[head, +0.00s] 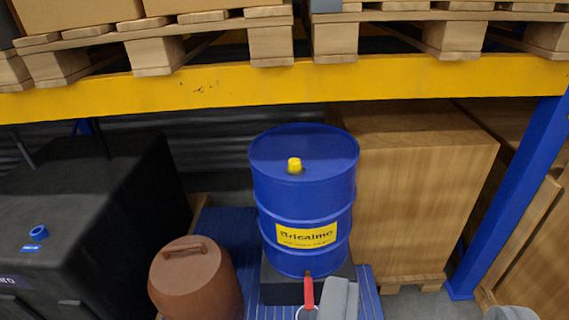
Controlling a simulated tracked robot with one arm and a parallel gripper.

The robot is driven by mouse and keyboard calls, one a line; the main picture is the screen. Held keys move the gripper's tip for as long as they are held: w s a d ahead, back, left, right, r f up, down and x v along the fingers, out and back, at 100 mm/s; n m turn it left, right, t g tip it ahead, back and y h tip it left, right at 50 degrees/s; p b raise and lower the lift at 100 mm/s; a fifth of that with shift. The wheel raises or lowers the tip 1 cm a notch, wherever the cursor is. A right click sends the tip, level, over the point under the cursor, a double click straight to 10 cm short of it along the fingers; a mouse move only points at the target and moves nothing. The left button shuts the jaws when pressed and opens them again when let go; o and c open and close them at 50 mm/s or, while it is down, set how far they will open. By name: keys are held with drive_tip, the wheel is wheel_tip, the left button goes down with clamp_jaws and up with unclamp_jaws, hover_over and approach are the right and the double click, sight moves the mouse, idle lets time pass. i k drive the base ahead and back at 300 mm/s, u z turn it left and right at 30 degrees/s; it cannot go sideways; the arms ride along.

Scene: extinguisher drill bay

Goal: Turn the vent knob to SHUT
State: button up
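A blue drum (303,205) with a yellow label stands upright near the middle. A small yellow knob (294,165) sits on its lid, left of the lid's centre. No SHUT marking can be read on the lid. A red lever (309,294) shows below the drum's front edge. A grey blocky shape (341,300) rises from the bottom edge, just right of the lever. It may be part of my gripper, but I cannot tell for sure. No pair of fingertips can be made out, and nothing touches the yellow knob.
A brown lidded container (195,280) stands left of the drum. A black box (75,220) with a blue ring (39,233) is at the left. A large wooden crate (415,195) stands close at right. A yellow beam (250,84) crosses above, carrying pallets.

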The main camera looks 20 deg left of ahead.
sight(294, 162)
drive_tip(key=i, duration=0.9)
drive_tip(key=z, duration=0.05)
